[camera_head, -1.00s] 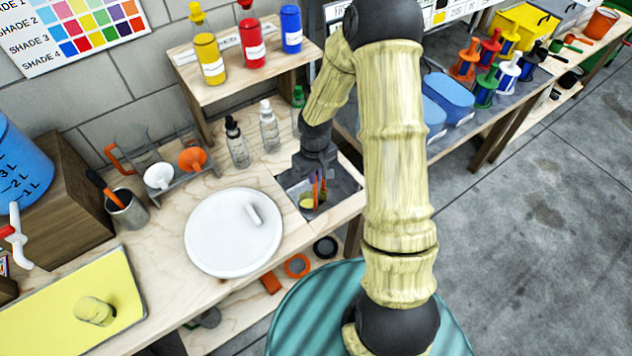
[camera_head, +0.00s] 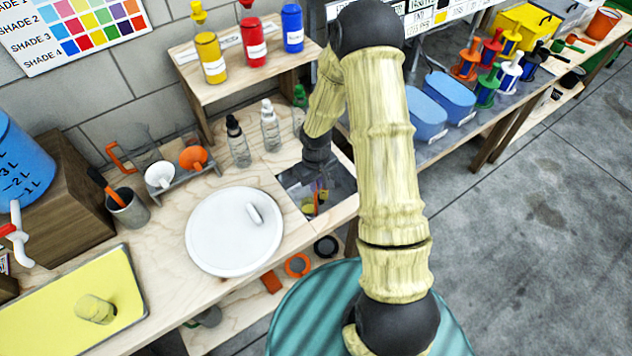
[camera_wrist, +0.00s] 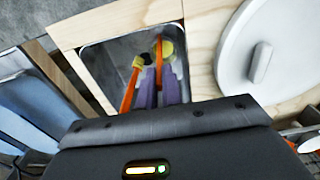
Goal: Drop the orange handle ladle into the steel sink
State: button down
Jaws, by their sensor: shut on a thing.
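The steel sink (camera_head: 342,188) is a grey square basin set into the wooden bench, right of the white round lid. My gripper (camera_head: 321,184) points down over and into the sink. In the wrist view, its purple fingers (camera_wrist: 160,92) are shut on the orange handle ladle (camera_wrist: 158,58). The handle shows between the fingers, and a yellow end is beyond them, within the sink outline. A second orange-handled tool (camera_wrist: 128,92) with a yellow end lies just left of the fingers, also within the sink. I cannot tell whether the held ladle touches the bottom.
The white round lid (camera_head: 225,240) lies left of the sink. Small bottles (camera_head: 270,128) stand behind it, near a wooden shelf (camera_head: 240,68) with coloured bottles. Blue tubs (camera_head: 420,112) are on the bench to the right. A teal ribbed drum top is (camera_head: 310,310) in front.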

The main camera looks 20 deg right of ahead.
jog(key=shift+f, duration=0.35)
jog(key=c, duration=1.6)
grip_release()
jog(key=shift+o, duration=0.2)
jog(key=shift+r, duration=0.2)
notch_tip(320, 180, up, 13)
jog(key=shift+s, duration=0.1)
jog(key=s+r+m+t, duration=0.2)
jog(key=s+r, duration=0.6)
jog(key=s, duration=0.5)
jog(key=shift+s+a+r+m+t, duration=0.15)
jog(key=shift+r+m+t, duration=0.2)
jog(key=shift+m, duration=0.45)
